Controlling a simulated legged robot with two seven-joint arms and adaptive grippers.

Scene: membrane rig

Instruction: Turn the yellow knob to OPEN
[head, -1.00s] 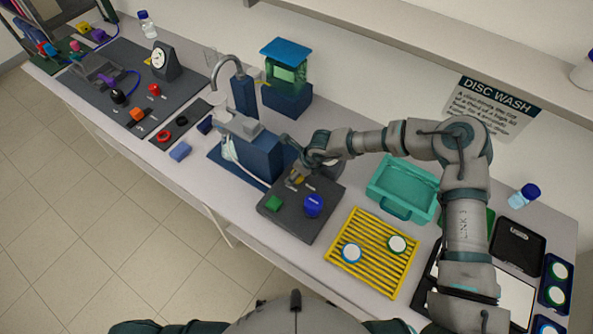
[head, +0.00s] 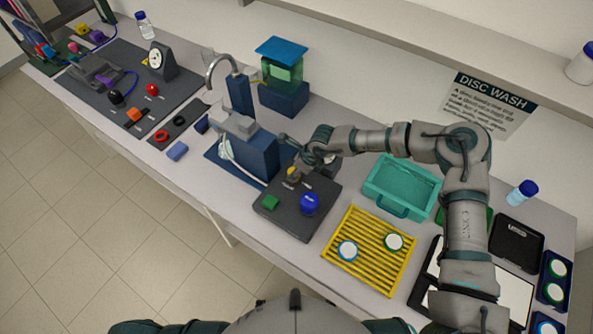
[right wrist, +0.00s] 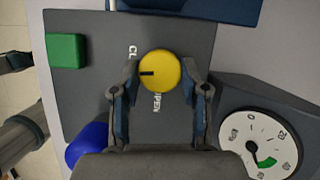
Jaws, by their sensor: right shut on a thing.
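The yellow knob (right wrist: 159,71) sits on a dark grey panel (right wrist: 84,97), with a black mark pointing left in the right wrist view. Letters reading "CL" (right wrist: 131,52) show at its upper left, partly hidden, and the word OPEN (right wrist: 157,102) is just below it. My right gripper (right wrist: 160,76) has one finger on either side of the knob and is shut on it. In the head view the knob (head: 292,173) shows beside my right gripper (head: 298,171). My left gripper is out of view.
The panel also bears a green block (head: 270,202) and a blue knob (head: 309,203). A white dial gauge (right wrist: 260,145) stands close on the right in the wrist view. A yellow rack (head: 369,267) with two discs and a teal tray (head: 402,187) lie to the right.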

